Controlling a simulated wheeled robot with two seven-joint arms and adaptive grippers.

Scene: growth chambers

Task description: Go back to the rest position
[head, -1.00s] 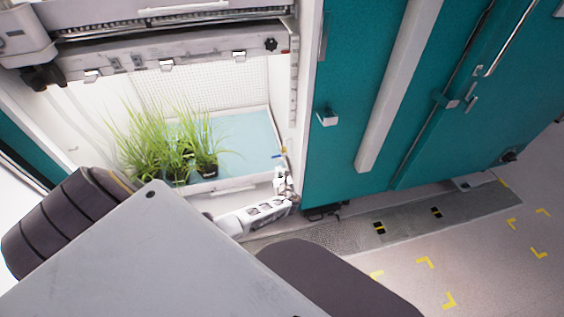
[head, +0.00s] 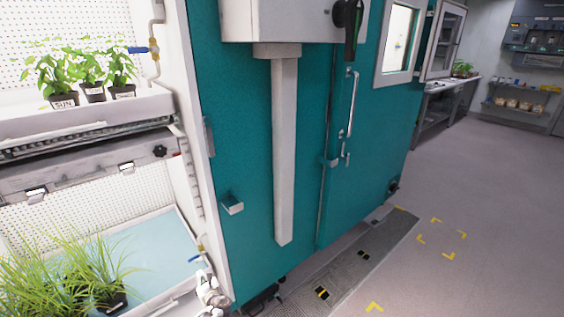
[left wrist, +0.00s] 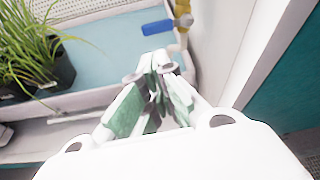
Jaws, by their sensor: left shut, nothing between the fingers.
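My left gripper (head: 211,294) shows at the bottom of the head view, by the front right corner of the lower growth tray (head: 177,298). In the left wrist view the left gripper (left wrist: 153,68) is shut and empty, its fingertips together over the tray's front right corner. A blue-handled valve (left wrist: 158,28) is just beyond the fingertips. Grass-like plants in dark pots (left wrist: 58,70) stand to the left, apart from the gripper. My right gripper is in neither view.
An upper shelf (head: 88,118) holds several leafy potted plants (head: 92,73). The teal chamber wall (head: 245,160) with a white post (head: 284,150) stands right of the opening. A floor grating (head: 350,262) runs along its base. The grey floor (head: 480,170) to the right is clear.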

